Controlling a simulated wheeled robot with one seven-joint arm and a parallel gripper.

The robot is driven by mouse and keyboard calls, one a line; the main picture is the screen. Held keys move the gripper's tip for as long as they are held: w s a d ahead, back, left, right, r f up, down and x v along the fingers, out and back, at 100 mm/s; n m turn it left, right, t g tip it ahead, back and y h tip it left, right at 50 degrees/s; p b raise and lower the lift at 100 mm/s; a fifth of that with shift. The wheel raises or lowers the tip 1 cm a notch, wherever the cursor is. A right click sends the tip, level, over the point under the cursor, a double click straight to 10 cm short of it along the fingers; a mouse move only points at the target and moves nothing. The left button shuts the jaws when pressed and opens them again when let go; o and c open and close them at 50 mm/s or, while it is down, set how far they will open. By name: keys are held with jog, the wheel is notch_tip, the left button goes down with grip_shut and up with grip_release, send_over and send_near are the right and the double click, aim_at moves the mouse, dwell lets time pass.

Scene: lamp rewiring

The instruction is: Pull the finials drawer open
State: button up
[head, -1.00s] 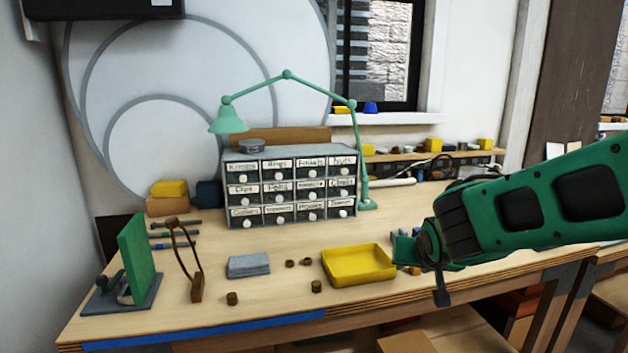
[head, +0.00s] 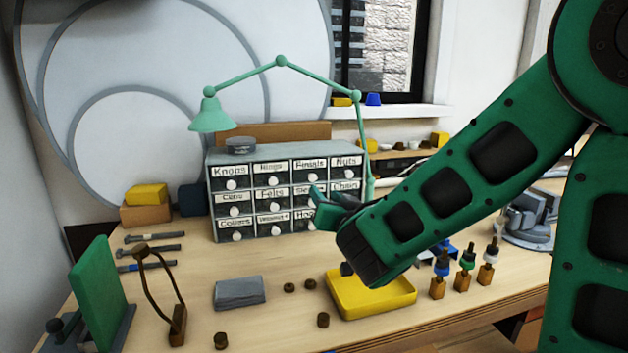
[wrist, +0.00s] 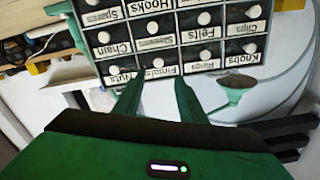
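The grey drawer cabinet (head: 281,152) stands at the back of the bench with labelled dark drawers and white knobs. The finials drawer (head: 322,172) is in its top row, third from left, and looks flush. In the wrist view, upside down, the finials drawer's knob (wrist: 158,62) shows just beyond and between the fingertips. My gripper (wrist: 157,82) is open and empty, its green fingers on either side of that label. In the head view my gripper (head: 320,196) is in front of the cabinet's right half and hides parts of the lower drawers.
A green desk lamp (head: 212,118) arches over the cabinet, its post at the cabinet's right. A yellow tray (head: 375,305) lies under my arm. A grey cloth (head: 240,292) and small brown pieces lie in front. A wire-loop stand (head: 177,325) and green panel (head: 100,290) stand at left.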

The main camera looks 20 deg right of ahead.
aim_at(314, 178)
jog(key=w, duration=1.1)
jog(key=shift+d, duration=0.15)
jog(key=shift+s, duration=0.1)
grip_shut()
